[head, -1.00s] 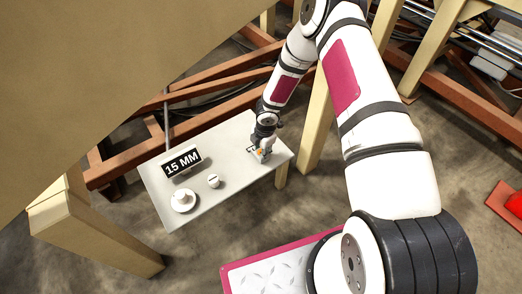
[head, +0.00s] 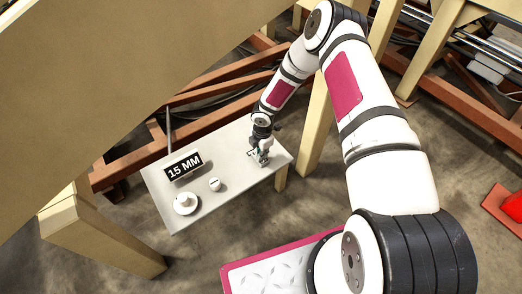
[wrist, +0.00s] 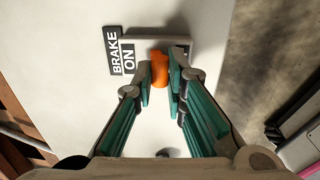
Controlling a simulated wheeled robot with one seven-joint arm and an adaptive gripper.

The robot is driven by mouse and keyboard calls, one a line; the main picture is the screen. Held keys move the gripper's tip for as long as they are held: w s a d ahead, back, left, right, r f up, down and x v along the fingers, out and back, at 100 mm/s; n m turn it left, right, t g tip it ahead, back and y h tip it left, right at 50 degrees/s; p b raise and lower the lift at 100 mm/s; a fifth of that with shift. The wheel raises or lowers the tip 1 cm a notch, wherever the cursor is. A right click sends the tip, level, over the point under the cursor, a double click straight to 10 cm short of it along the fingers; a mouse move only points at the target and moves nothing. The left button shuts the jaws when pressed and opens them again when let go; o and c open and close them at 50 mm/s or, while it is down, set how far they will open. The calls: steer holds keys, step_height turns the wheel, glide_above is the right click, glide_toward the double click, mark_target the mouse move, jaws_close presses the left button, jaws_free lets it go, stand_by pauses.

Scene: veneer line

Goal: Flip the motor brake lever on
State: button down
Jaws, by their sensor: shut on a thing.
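The motor brake lever (wrist: 160,70) shows in the wrist view as a rounded orange handle at the end of a slot in a pale plate (wrist: 182,45). A black label (wrist: 122,52) reading "BRAKE" and "ON" is to the left of it. My gripper (wrist: 161,84) has its teal fingers on either side of the orange handle and is shut on it. In the head view my gripper (head: 262,156) is down at the right end of the grey panel (head: 225,205); the lever is hidden there by the fingers.
A black "15 MM" display (head: 184,166), a white round dial (head: 186,203) and a small white knob (head: 215,184) are on the panel, left of my gripper. A beige post (head: 316,130) stands just right of the panel. A large tan surface (head: 120,70) overhangs the upper left.

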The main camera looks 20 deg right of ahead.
steer(key=shift+w+a+g, duration=0.1)
steer(key=shift+w+g, duration=0.1)
steer(key=shift+g, duration=0.4)
steer(key=shift+w+f+g+h+b, duration=0.15)
steer(key=shift+w+g+h+b, duration=0.15)
steer(key=shift+g+b, duration=0.35)
steer(key=g+b, duration=0.1)
steer(key=b, duration=0.2)
steer(key=w+g+b, duration=0.1)
steer(key=b, duration=0.2)
steer(key=shift+a+f+h+b, duration=0.15)
steer(key=shift+a+h+b, duration=0.1)
steer(key=shift+h+b, duration=0.15)
steer(key=g+b, duration=0.2)
steer(key=b, duration=0.1)
steer(key=shift+w+h, duration=0.15)
steer(key=shift+h, duration=0.15)
steer(key=shift+w+b, duration=0.1)
steer(key=shift+b, duration=0.3)
steer(key=c, duration=1.6)
jaws_free()
